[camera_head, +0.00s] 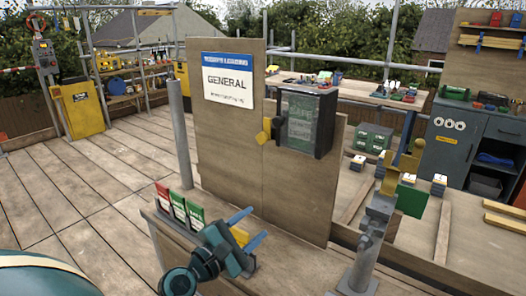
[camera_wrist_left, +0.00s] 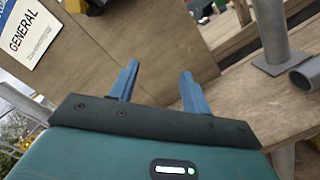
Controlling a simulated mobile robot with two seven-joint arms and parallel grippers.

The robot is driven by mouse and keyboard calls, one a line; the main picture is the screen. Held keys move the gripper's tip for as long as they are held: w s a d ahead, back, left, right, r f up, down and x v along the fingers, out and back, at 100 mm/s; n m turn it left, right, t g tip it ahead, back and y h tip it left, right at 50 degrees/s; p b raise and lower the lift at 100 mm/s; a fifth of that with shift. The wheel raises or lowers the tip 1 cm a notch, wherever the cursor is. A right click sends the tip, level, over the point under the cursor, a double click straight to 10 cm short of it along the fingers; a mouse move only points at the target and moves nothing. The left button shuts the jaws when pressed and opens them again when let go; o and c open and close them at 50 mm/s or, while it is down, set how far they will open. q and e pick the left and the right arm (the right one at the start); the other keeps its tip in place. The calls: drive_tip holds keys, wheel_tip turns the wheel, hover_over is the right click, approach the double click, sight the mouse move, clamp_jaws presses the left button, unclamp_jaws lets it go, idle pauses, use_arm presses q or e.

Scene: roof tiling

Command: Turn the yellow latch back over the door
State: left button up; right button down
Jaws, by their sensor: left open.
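A dark metal box (camera_head: 328,122) is mounted on the wooden panel, with a greenish printed door (camera_head: 300,121) on its front. The yellow latch (camera_head: 263,137) is a small plate at the left of the door, beside a black block (camera_head: 279,128). It sits off the door face, over the panel. My left gripper (camera_head: 249,228) is open, low in front of the panel and well below the latch. In the left wrist view its two blue fingers (camera_wrist_left: 160,82) are spread with nothing between them. My right gripper is not in view.
A wooden bench (camera_head: 160,225) carries a row of coloured cards (camera_head: 180,208); a yellow item (camera_head: 240,236) shows behind my fingers. A grey post (camera_head: 179,135) stands left of the panel. A metal stand (camera_head: 369,245) with a gold-coloured fixture (camera_head: 402,165) stands right.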

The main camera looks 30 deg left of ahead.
use_arm(q)
drive_tip(key=a+r+n+t+y+b, duration=0.1)
drive_tip(key=a+r+n+t, duration=0.4)
drive_tip(key=r+n, duration=0.5)
drive_tip(key=p, duration=0.3)
approach(260, 139)
wheel_tip(260, 139, up, 2)
drive_tip(key=w, duration=0.2)
drive_tip(key=shift+n+g, duration=0.4)
drive_tip(key=x, duration=0.5)
drive_tip(key=shift+w+d, duration=0.15)
drive_tip(key=shift+w, duration=0.1)
drive_tip(key=shift+w+r, duration=0.15)
drive_tip(key=shift+w, duration=0.35)
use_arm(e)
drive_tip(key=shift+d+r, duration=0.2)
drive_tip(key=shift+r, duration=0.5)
use_arm(q)
drive_tip(key=shift+c, duration=0.6)
drive_tip(key=c, duration=0.9)
drive_tip(key=shift+o, duration=0.2)
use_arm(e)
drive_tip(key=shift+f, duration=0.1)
